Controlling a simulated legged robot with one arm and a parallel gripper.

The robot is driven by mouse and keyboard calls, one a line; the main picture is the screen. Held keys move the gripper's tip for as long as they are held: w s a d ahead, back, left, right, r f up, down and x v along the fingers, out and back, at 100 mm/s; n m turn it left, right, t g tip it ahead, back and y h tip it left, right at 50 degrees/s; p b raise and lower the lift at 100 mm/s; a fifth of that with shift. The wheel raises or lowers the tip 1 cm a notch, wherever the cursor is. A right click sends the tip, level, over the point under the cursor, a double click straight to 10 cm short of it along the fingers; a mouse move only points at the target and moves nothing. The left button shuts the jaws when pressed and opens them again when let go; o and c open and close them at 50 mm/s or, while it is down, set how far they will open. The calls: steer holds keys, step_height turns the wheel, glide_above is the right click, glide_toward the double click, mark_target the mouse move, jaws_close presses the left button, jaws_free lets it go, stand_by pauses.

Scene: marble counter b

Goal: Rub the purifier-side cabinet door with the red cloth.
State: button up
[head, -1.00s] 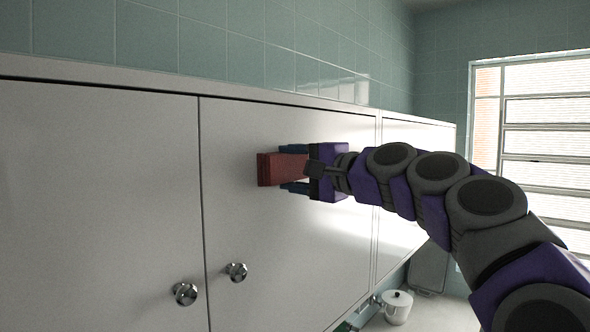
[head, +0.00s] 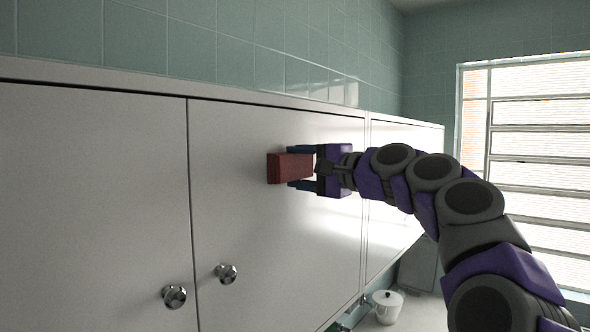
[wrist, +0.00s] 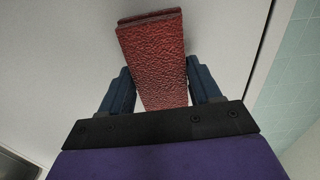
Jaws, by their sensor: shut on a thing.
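The red cloth (head: 289,167) is a folded block held between the blue fingers of my gripper (head: 302,168). It also shows in the wrist view (wrist: 155,60), standing out past the fingertips (wrist: 158,88). My gripper is shut on it. In the head view the cloth is in front of the upper right part of the middle white cabinet door (head: 250,225). It is at or very near the door face; contact cannot be told for certain. No purifier shows clearly, so I cannot tell which door is on its side.
Another white door (head: 90,200) is at the left, and one (head: 395,190) is beyond my arm. Round metal knobs (head: 174,296) (head: 226,274) stick out low. A white lidded pot (head: 387,306) stands on the counter below. A window (head: 540,150) is at the right.

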mark_target(282, 168)
steer(key=shift+w+d, duration=0.65)
steer(key=shift+w, duration=0.35)
steer(key=shift+s+a+b, duration=0.35)
steer(key=shift+s+a, duration=0.05)
steer(key=shift+s, duration=0.3)
steer(key=shift+s+a+b, duration=0.4)
steer(key=shift+s+a, duration=1.55)
steer(key=shift+s, duration=0.3)
steer(key=shift+r, duration=0.1)
steer(key=shift+d, duration=0.1)
